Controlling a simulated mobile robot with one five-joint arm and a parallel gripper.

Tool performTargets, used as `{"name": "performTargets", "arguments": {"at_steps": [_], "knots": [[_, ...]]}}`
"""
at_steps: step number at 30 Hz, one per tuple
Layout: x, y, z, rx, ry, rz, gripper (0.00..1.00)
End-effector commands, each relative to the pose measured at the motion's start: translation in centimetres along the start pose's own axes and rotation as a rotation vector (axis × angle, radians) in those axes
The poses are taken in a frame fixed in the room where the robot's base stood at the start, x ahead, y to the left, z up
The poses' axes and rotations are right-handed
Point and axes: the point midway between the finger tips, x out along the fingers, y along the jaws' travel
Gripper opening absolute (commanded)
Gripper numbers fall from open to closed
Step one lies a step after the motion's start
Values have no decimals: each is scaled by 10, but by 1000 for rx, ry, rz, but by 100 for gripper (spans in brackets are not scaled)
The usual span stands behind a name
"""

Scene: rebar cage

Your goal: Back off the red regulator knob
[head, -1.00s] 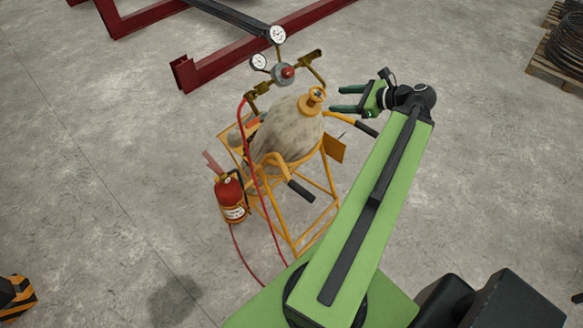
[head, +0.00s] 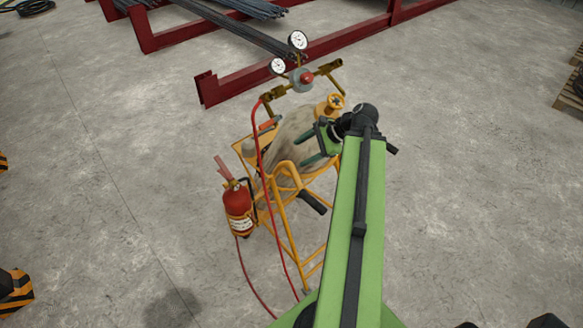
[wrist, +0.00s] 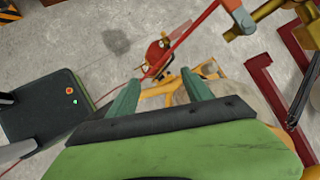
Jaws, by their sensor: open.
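The red regulator knob (head: 307,78) sits on the front of a round grey regulator body (head: 297,84), on brass fittings above the gas cylinder. Two white-faced gauges (head: 298,40) stand above it. My gripper (head: 308,152) is open, with green fingers apart, in front of the grey-beige cylinder (head: 284,142), below and slightly right of the knob. I cannot tell whether the fingers touch the cylinder. In the wrist view my gripper's fingers (wrist: 160,92) are spread with nothing held between them. I cannot make out the knob in the wrist view.
A yellow cart (head: 284,221) carries the cylinder. A red fire extinguisher (head: 238,207) hangs at its left. A red hose (head: 265,185) runs from the fittings to the floor. Dark red steel beams (head: 255,77) lie behind.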

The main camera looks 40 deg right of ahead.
Motion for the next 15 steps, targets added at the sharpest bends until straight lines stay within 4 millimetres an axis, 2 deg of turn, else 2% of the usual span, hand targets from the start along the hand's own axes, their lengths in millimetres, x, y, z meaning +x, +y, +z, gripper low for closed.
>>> {"name": "performTargets", "arguments": {"at_steps": [1, 6, 10, 15], "knots": [[15, 4, 1, -36, 2, 21, 59], [42, 12, 9, -139, 14, 81, 59], [52, 15, 13, -183, 19, 106, 59], [55, 16, 14, -199, 21, 115, 59]]}}
